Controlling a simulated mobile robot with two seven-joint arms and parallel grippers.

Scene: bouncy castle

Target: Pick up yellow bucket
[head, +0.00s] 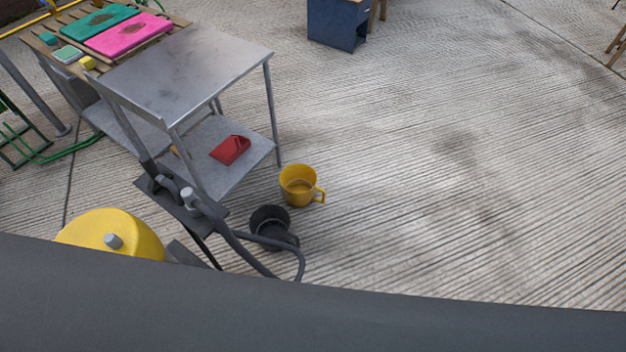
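The yellow bucket (299,183) stands upright on the ribbed concrete floor in the head view, a little left of the middle. It looks like a large mug, with a handle on its right side and an open top. It is close to the near right leg of a metal table. A dark grey bucket (268,222) stands just below and left of it in the picture. Neither of my grippers is in view, so I cannot see their state.
The metal table (190,70) carries a red object (230,149) on its lower shelf. A blue cabinet (336,25) stands at the back.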

